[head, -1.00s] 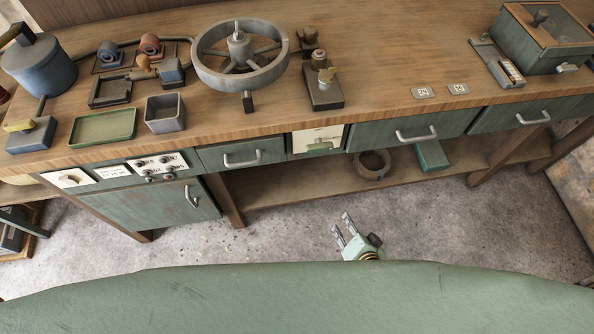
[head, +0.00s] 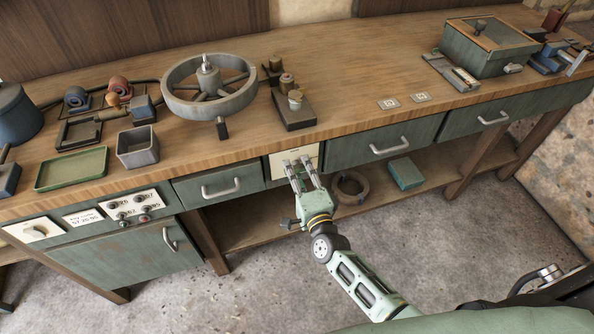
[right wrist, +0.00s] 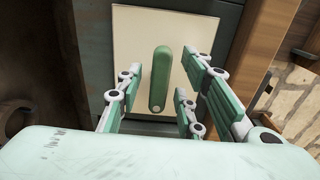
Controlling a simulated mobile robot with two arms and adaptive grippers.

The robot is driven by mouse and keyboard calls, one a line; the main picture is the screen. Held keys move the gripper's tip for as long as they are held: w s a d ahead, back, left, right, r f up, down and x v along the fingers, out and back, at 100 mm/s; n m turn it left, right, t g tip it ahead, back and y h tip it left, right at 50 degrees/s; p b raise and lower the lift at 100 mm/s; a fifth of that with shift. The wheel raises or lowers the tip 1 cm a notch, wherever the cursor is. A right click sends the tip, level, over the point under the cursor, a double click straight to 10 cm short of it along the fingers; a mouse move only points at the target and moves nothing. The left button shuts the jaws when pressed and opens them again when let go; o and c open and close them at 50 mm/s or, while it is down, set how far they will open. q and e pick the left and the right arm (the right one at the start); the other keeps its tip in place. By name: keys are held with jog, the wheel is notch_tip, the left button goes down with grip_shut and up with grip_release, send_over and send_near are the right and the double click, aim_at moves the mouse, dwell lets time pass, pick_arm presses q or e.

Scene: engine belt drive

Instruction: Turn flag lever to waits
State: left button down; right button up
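The flag lever (right wrist: 159,80) is a green rounded bar on a cream panel (right wrist: 125,45). In the right wrist view it stands upright in the picture, its lower end at a small pale pivot. In the head view the panel (head: 277,165) is on the bench front, and my gripper hides the lever. My right gripper (head: 299,165) points at the panel. Its fingers are open, one side left and one side right of the lever in the wrist view. I cannot tell whether they touch it. My left gripper is not in view.
Drawers with handles (head: 220,189) (head: 390,146) flank the panel. A brown ring (head: 351,188) and a green box (head: 405,173) lie on the shelf below. A knob panel (head: 133,207) is further left. A spoked wheel (head: 209,88) and a dark block (head: 294,112) stand on the bench above.

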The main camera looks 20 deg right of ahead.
jog(key=shift+w, duration=0.25)
grip_shut()
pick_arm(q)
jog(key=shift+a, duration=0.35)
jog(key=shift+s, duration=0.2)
pick_arm(e)
jog(key=shift+n, duration=0.3)
jog(key=shift+n+p, duration=0.3)
jog(key=shift+n, duration=0.5)
jog(key=n+p, duration=0.1)
jog(key=n, duration=0.5)
jog(key=n+p, duration=0.1)
jog(key=n, duration=0.3)
jog(key=shift+d+f+n, duration=0.1)
jog(key=shift+f+n, duration=0.05)
jog(key=shift+n, duration=0.25)
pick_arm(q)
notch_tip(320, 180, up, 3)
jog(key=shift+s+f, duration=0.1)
pick_arm(e)
jog(key=n, duration=0.4)
jog(key=shift+n, duration=0.4)
